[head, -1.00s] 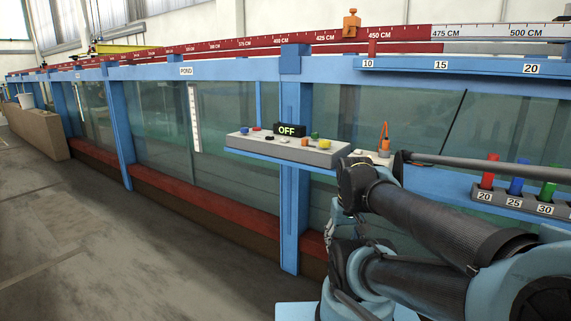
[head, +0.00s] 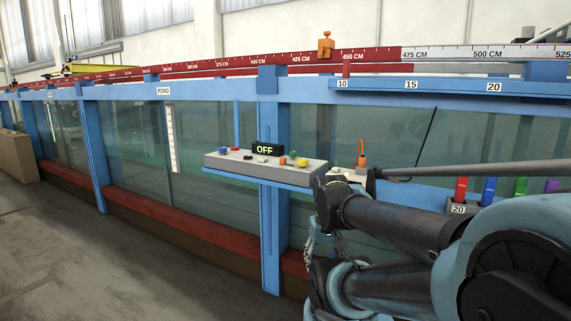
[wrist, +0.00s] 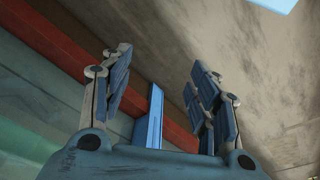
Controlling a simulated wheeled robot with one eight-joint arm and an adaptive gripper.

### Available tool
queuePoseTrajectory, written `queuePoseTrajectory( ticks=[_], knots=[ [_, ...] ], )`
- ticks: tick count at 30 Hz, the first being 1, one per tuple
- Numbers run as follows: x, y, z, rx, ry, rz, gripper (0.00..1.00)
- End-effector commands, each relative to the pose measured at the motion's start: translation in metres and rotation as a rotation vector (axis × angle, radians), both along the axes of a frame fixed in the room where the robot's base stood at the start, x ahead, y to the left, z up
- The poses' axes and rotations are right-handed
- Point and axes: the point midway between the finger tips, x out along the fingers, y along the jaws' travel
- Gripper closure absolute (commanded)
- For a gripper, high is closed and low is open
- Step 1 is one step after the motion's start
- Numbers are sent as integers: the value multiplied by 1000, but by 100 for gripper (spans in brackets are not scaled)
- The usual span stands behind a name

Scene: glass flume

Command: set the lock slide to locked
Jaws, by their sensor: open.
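No part can be made out for certain as the lock slide. A grey control box (head: 225,162) with a display reading OFF (head: 265,149) sits on a blue shelf in front of the flume glass. It carries small blue, red, black, orange, green and yellow controls, too small to read. An orange clamp-like piece (head: 326,46) sits on the top rail near the 450 CM mark. My gripper (wrist: 160,62) is open and empty in the wrist view, its fingers apart above the floor, with a blue post (wrist: 155,115) beyond. In the head view my arm hides the area below the box's right end.
A red block (head: 461,190), a blue block (head: 488,190) and further coloured blocks stand at the right, partly behind my arm. A thin grey rod (head: 480,168) runs across there. A small orange-topped item (head: 361,155) stands right of the box. The floor at left (head: 60,250) is clear.

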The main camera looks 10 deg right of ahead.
Motion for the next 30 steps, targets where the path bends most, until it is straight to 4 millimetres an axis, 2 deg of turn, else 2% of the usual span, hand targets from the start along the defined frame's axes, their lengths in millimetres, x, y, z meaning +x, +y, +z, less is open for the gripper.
queuePoseTrajectory(
  ticks=[8, 10, 12, 14, 17, 20, 30],
  knots=[
    [0, 0, 0, 0, 0, 0, 45],
    [0, 0, 1, 0, 0, 1, 58],
    [-6, 0, 9, -1, -10, 7, 60],
    [-2, 1, 18, -2, -8, 20, 60],
    [15, 2, 43, -9, 0, 57, 60],
    [37, 4, 77, -17, 12, 113, 60],
    [120, 15, 185, -42, 54, 309, 60]
  ],
)
